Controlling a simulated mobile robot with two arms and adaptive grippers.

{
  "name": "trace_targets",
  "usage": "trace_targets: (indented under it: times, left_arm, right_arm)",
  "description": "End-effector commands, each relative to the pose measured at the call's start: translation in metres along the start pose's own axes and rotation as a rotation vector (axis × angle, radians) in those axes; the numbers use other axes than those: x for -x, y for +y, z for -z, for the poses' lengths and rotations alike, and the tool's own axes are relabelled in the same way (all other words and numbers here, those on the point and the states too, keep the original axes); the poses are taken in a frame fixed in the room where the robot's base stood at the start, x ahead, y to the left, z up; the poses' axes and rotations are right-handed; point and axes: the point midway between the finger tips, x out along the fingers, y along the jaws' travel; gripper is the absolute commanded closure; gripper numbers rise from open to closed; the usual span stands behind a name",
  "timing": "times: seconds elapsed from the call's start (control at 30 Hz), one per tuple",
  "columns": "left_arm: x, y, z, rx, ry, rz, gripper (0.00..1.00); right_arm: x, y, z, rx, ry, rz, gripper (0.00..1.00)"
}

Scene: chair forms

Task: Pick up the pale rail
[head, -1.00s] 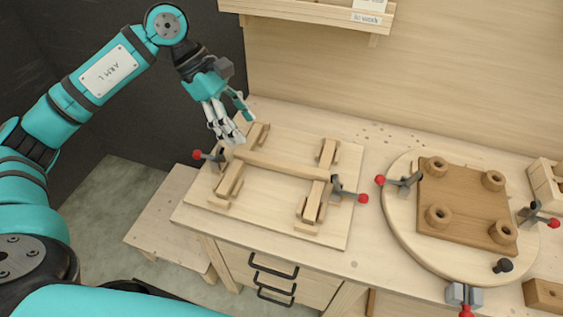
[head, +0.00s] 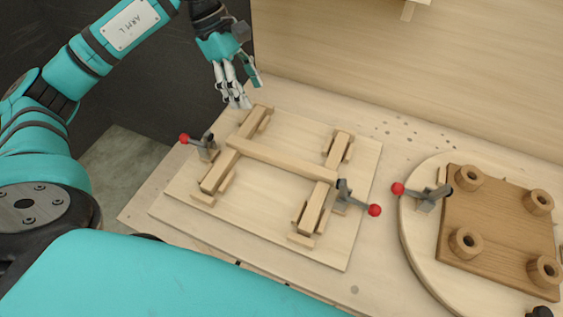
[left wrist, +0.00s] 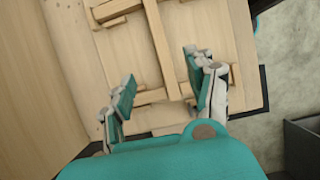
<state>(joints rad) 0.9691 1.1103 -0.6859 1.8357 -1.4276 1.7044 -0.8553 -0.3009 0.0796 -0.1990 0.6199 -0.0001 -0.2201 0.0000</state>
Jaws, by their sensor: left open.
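A long pale rail (head: 282,160) lies across two shorter pale wooden side pieces (head: 238,150) (head: 322,185) on a flat board (head: 270,215). All these are similar light wood. In the left wrist view the rail (left wrist: 158,40) runs away from me, between the lines of my two fingers. My left gripper (head: 240,98) is open and empty, beyond the rail's left end and apart from it, by the board's back left corner. It also shows in the left wrist view (left wrist: 160,90) with its fingers spread. My right gripper is not in view.
Red-knobbed clamps stand at the rail's left (head: 203,147) and right (head: 352,198) ends. A round board (head: 415,245) at right carries a brown panel (head: 500,225) with several round rings and another clamp (head: 424,196). A wall closes off the back.

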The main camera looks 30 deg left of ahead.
Motion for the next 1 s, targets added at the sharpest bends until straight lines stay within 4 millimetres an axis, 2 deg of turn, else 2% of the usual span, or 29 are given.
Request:
trace_targets:
  times: [0.03,0.13,0.27,0.37,0.53,0.8,1.0]
  left_arm:
    - [-0.013,0.000,0.005,0.000,0.000,0.000,0.44]
    - [-0.021,0.000,0.008,0.000,0.000,0.000,0.44]
    - [-0.028,0.000,0.011,0.000,0.000,0.000,0.44]
    - [-0.036,0.000,0.010,0.000,0.001,0.002,0.44]
    - [-0.069,-0.001,0.009,0.001,-0.001,0.006,0.44]
    - [-0.125,-0.002,0.009,0.000,-0.001,0.006,0.44]
    - [-0.146,0.000,0.010,0.000,0.000,0.001,0.44]
  right_arm:
    - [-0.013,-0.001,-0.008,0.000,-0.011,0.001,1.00]
    - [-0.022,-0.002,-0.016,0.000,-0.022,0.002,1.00]
    - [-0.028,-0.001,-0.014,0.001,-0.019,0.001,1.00]
    - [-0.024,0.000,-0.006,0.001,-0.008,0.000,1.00]
    - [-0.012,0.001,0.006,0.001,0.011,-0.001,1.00]
    - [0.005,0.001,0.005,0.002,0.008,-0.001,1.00]
    - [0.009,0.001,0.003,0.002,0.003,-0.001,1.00]
